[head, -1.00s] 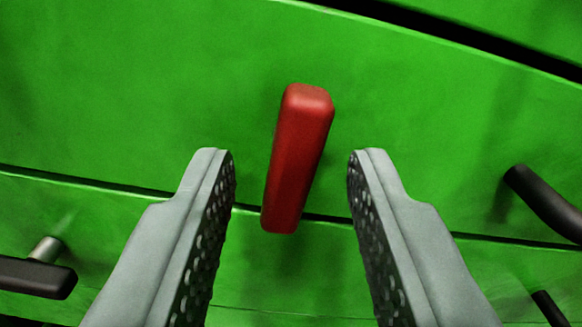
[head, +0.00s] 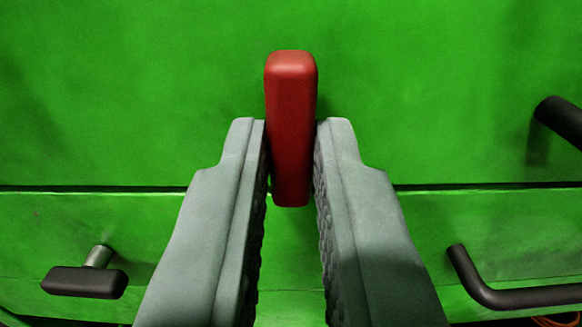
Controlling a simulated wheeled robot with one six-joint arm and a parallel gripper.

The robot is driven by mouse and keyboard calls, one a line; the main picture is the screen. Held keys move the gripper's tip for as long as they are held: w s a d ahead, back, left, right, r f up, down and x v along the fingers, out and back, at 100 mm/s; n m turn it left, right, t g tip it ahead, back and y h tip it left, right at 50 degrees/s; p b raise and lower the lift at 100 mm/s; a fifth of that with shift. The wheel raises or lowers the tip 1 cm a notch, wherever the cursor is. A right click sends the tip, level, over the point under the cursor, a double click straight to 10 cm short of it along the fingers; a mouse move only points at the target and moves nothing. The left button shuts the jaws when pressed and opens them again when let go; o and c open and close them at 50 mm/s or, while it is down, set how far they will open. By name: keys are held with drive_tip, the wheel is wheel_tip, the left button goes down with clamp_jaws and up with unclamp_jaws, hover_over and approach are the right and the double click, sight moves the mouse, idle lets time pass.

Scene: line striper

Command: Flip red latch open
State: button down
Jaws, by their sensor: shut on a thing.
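The red latch (head: 291,110) is a rounded red bar that stands upright in the picture against the green panel (head: 130,90). Its upper end rises above my fingertips, and its lower end shows between the fingers. My gripper (head: 291,135) has one grey finger on each side of the latch and is shut on it. The textured inner pads face each other below the latch with a gap between them. How the latch joins the panel is hidden.
A dark seam (head: 120,188) crosses the panel behind the latch. A black T-shaped handle (head: 85,282) sticks out at the lower left. A bent black handle (head: 500,297) is at the lower right, and another black bar (head: 563,120) is at the right edge.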

drive_tip(key=c, duration=1.4)
unclamp_jaws()
drive_tip(key=shift+c, duration=0.2)
drive_tip(key=shift+s, duration=0.1)
drive_tip(key=s, duration=1.7)
drive_tip(key=shift+s+r, duration=0.1)
